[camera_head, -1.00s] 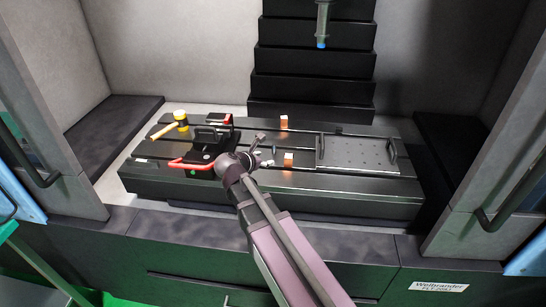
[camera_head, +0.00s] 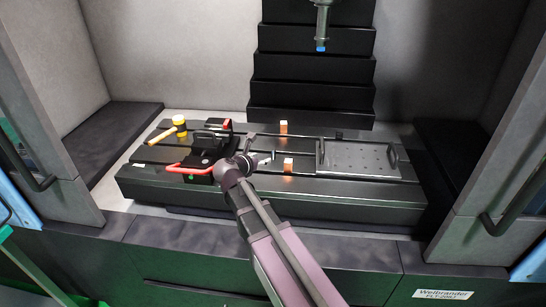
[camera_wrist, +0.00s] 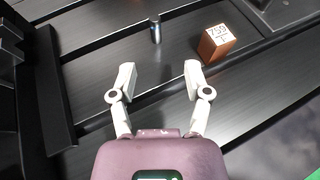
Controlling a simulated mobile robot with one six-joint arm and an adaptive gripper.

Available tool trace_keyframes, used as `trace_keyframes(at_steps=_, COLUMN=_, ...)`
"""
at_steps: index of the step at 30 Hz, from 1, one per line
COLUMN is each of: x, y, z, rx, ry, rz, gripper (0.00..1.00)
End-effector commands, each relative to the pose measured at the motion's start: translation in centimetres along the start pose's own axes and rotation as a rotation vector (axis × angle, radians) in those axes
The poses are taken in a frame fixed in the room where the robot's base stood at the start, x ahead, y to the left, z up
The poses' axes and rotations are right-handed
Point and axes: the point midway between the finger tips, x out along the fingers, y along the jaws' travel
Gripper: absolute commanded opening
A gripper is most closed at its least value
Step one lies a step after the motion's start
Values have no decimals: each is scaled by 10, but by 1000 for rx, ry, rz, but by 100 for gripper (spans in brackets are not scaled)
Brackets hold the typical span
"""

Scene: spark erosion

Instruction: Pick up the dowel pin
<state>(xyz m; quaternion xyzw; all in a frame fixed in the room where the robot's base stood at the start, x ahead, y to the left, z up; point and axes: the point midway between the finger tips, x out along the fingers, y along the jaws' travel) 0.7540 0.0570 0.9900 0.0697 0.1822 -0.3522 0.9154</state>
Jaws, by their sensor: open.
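The dowel pin (camera_wrist: 156,29) is a small grey metal cylinder standing upright on the dark slotted table, at the top middle of the wrist view. My gripper (camera_wrist: 160,67) is open and empty, its two pale fingers spread apart. The pin appears beyond the fingertips, roughly in line with the gap between them, and is not touched. In the head view my gripper (camera_head: 264,160) is small and partly hidden by my wrist. The pin is too small there to make out clearly.
A copper block (camera_wrist: 216,44) with a marked top sits right of the pin, close to the right finger. A second copper block (camera_head: 283,127) stands farther back. A vise with red handle (camera_head: 187,168) and a mallet (camera_head: 179,124) are left; a holed plate (camera_head: 358,158) is right.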

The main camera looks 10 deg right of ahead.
Motion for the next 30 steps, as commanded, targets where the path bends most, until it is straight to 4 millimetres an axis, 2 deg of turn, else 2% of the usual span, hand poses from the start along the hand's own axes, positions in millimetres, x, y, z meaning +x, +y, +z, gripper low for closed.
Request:
trace_keyframes(at_steps=1, x=11, y=1, z=-2, rx=1, ry=0, rz=-2, gripper=63)
trace_keyframes(at_steps=6, x=36, y=1, z=-3, rx=2, ry=0, rz=-2, gripper=63)
trace_keyframes(at_steps=12, x=55, y=1, z=-2, rx=0, ry=0, rz=0, gripper=63)
trace_keyframes(at_steps=26, x=59, y=1, z=-1, rx=0, ry=0, rz=1, gripper=63)
trace_keyframes(at_steps=30, x=65, y=3, z=-3, rx=1, ry=0, rz=1, gripper=63)
